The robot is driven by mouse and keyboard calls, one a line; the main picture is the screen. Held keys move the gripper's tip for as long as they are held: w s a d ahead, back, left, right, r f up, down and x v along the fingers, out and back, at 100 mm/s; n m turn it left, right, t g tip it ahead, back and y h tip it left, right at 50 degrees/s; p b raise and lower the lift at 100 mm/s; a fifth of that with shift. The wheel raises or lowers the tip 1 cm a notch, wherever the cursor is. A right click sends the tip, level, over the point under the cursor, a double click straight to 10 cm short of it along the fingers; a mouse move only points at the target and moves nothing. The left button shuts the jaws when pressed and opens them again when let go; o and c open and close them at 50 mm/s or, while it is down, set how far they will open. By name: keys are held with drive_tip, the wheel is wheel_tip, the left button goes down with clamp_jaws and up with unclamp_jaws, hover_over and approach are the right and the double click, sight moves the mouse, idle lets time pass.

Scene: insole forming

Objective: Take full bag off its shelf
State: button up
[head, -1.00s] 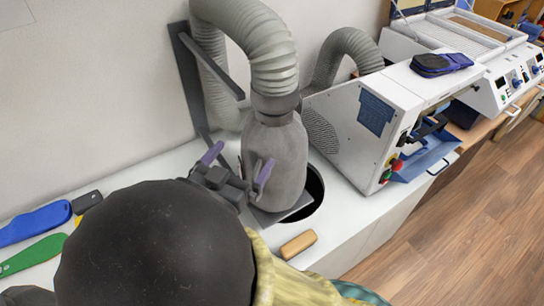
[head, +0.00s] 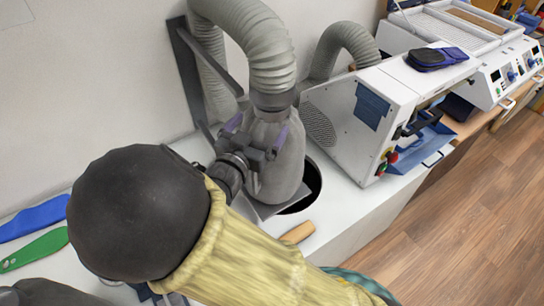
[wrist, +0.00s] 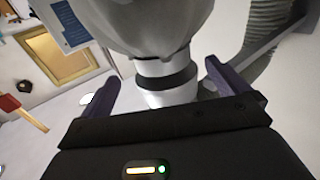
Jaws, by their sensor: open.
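The full bag (head: 282,172), grey and bulging, stands upright on a small grey shelf (head: 262,211), under a dark collar (head: 272,100) at the end of a ribbed hose. My gripper (head: 258,131) is open, with its purple fingers on either side of the bag's upper part, just below the collar. In the wrist view the bag (wrist: 150,25) fills the top middle, and its neck with a dark band shows between the open fingers of my gripper (wrist: 163,76). Whether the fingers touch the bag cannot be told.
A round dark hole (head: 313,184) opens in the white counter (head: 345,222) beside the shelf. A white machine (head: 345,115) stands to the right, and a wooden handle (head: 298,233) lies in front. Blue (head: 35,217) and green (head: 35,250) tools lie at the left.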

sight(264, 117)
drive_tip(key=shift+x, duration=1.4)
drive_tip(key=shift+w+a+p, duration=0.1)
drive_tip(key=shift+w+p, duration=0.1)
drive_tip(key=shift+p, duration=0.15)
drive_tip(key=shift+w+r, duration=0.1)
drive_tip(key=shift+w, duration=0.05)
drive_tip(key=p+x, duration=0.2)
drive_tip(key=x, duration=0.2)
drive_tip(key=shift+w+d, duration=0.15)
drive_tip(key=shift+d, duration=0.15)
drive_tip(key=shift+a, duration=0.1)
drive_tip(key=shift+f, duration=0.2)
